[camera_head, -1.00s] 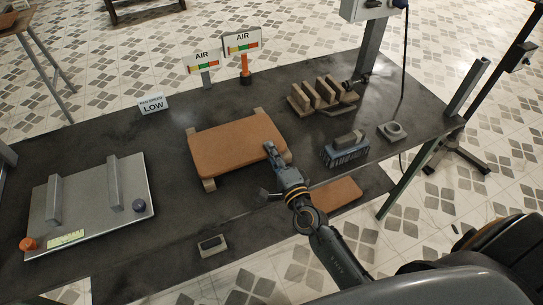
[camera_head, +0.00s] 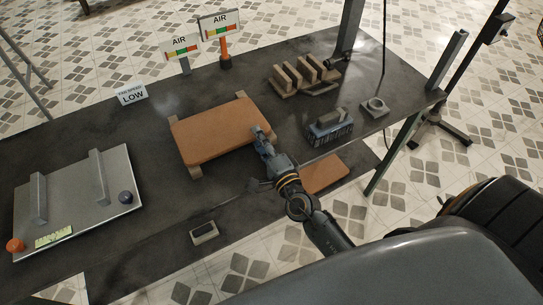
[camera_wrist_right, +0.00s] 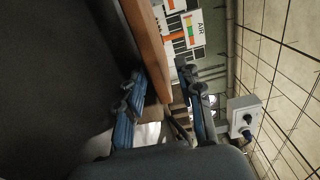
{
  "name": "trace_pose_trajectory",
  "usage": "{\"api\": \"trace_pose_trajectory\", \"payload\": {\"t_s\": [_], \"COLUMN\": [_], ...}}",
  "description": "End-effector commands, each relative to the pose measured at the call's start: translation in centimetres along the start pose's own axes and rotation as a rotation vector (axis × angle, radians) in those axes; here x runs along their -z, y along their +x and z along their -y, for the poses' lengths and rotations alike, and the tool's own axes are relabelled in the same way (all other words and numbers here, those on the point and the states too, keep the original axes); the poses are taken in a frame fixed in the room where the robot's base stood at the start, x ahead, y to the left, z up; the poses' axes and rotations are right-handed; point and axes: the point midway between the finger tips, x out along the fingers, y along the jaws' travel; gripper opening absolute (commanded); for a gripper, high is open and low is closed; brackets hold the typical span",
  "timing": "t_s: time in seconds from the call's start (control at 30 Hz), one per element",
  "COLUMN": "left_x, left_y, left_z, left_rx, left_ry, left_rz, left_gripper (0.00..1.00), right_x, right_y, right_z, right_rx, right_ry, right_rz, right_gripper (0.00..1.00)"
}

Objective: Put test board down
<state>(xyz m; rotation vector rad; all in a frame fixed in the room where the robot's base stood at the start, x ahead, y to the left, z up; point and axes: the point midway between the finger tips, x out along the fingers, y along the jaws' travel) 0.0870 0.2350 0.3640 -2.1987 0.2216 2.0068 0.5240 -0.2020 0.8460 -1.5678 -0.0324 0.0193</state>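A flat orange-brown board (camera_head: 215,132) lies over light wooden supports (camera_head: 194,172) on the dark table. My right gripper (camera_head: 258,163) is at its near right corner. Its fingers are spread, one over the board's edge and the other lower and nearer the front. In the right wrist view, the board (camera_wrist_right: 149,45) shows edge-on, reaching between the two separated fingers (camera_wrist_right: 163,103). There is a gap on at least one side; contact with the other finger is unclear. My left gripper is not in view.
A second brown board (camera_head: 324,174) lies lower, right of my arm. A metal plate with two bars (camera_head: 75,205) is at left. Bare table lies left of the board.

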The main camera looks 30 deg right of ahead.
Motion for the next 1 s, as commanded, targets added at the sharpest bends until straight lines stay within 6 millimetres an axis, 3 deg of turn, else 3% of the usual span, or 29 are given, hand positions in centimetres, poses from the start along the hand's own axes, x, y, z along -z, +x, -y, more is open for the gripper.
{"api": "trace_pose_trajectory", "payload": {"t_s": [0.2,0.4,0.6,1.0], "left_x": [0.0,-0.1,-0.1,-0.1], "left_y": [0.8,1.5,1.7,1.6], "left_z": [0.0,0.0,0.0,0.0], "left_rx": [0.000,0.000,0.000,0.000], "left_ry": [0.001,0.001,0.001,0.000], "left_rz": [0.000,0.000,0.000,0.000], "left_gripper": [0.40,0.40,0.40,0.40], "right_x": [0.0,0.0,0.0,0.0], "right_y": [-5.0,-8.4,-9.9,-10.1], "right_z": [-0.3,-0.2,0.0,0.1], "right_rx": [-0.003,-0.001,0.001,0.002], "right_ry": [-0.001,0.000,0.000,0.000], "right_rz": [0.003,0.002,0.001,0.000], "right_gripper": [0.36,0.36,0.36,0.36]}}
